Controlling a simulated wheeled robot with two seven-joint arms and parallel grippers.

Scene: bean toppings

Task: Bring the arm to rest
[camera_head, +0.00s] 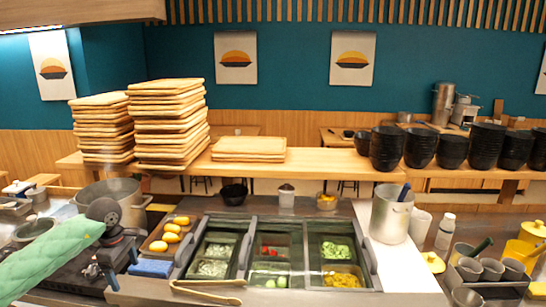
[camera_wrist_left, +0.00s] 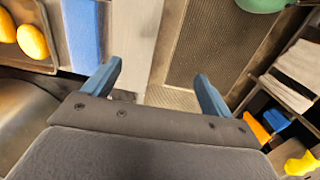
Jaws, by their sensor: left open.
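My left arm (camera_head: 48,260), in a green quilted sleeve, comes in from the lower left of the head view. In the left wrist view my left gripper (camera_wrist_left: 157,72) has its two blue fingers spread wide with nothing between them. It is beside the blue sponge-like block (camera_wrist_left: 83,35) and over the counter's front edge. That block (camera_head: 151,268) also shows in the head view, in front of a tray of yellow oval items (camera_head: 172,237). My right arm and gripper are not in view.
A topping station (camera_head: 275,217) with several bins fills the middle of the counter, with tongs (camera_head: 207,291) at its front. A large pot (camera_head: 114,198) stands at the left and a steel pot (camera_head: 391,214) at the right. Stacked wooden trays (camera_head: 168,122) and black bowls (camera_head: 386,148) line the shelf.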

